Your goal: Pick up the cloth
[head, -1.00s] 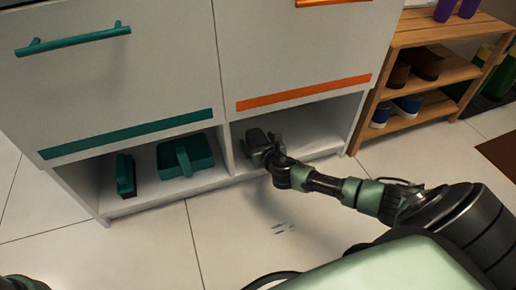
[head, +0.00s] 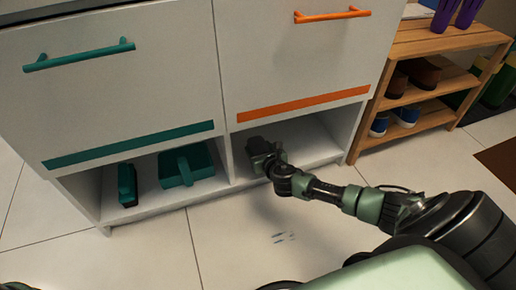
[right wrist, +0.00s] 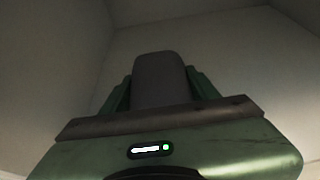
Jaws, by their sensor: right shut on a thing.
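My right gripper (head: 263,153) reaches into the lower right open compartment (head: 315,150), under the orange-striped drawer. It is shut on a dark grey, rounded thing (right wrist: 160,80), which shows between the green fingers in the right wrist view. This grey thing may be the cloth, but its folds or weave cannot be made out. In the head view its dark end (head: 256,143) shows at the gripper's tip. No other cloth is visible.
The left compartment holds a teal dustpan (head: 187,166) and a teal brush (head: 127,185). A divider (head: 223,150) separates the compartments. A wooden shoe rack (head: 430,95) stands to the right. The tiled floor in front is clear except for small marks (head: 285,238).

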